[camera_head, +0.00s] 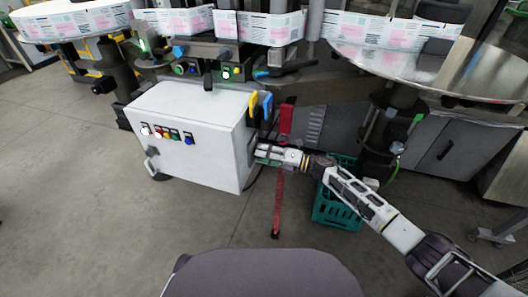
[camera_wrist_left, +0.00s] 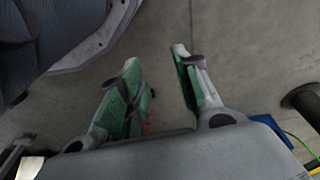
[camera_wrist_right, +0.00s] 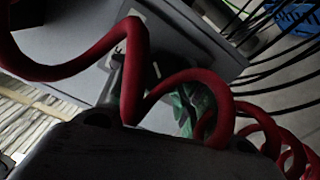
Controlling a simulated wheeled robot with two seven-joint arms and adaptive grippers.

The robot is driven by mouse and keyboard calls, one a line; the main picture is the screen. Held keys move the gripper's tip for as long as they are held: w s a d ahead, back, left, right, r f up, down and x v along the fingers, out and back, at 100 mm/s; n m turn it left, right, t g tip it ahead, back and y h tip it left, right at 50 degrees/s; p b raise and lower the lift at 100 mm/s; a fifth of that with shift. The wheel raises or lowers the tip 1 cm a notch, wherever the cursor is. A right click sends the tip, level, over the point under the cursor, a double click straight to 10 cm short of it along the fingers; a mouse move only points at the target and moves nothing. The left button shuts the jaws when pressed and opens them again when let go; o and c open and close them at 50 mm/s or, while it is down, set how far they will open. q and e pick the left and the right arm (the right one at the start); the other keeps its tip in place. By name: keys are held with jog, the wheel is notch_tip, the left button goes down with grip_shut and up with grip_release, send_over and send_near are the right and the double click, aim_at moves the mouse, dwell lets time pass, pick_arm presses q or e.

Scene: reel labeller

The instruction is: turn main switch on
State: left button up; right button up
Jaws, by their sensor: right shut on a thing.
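The white control cabinet (camera_head: 205,130) stands left of centre in the head view, with coloured buttons (camera_head: 168,133) on its front. My right gripper (camera_head: 259,153) is at the cabinet's right side face. In the right wrist view a thick red coiled cable (camera_wrist_right: 133,70) crosses in front of the fingers, and a grey panel (camera_wrist_right: 75,62) with small light marks lies behind it. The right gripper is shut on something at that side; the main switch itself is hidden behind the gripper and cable. My left gripper (camera_wrist_left: 160,85) is open and empty over bare floor in the left wrist view.
A green crate (camera_head: 335,205) stands on the floor below my right arm. A red strap-like piece (camera_head: 278,200) hangs near the gripper. Yellow and blue handles (camera_head: 254,104) stick up by the cabinet's top right corner. The floor (camera_head: 70,180) left of the cabinet is clear.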

pick_arm(q)
jog(key=shift+a+f+p, duration=0.2)
jog(key=shift+f, duration=0.6)
jog(key=shift+a+f+p, duration=0.15)
jog(key=shift+f, duration=0.6)
pick_arm(e)
jog(key=shift+m, duration=0.7)
jog(key=o, duration=1)
jog(key=shift+d, duration=0.15)
jog(key=v, duration=1.2)
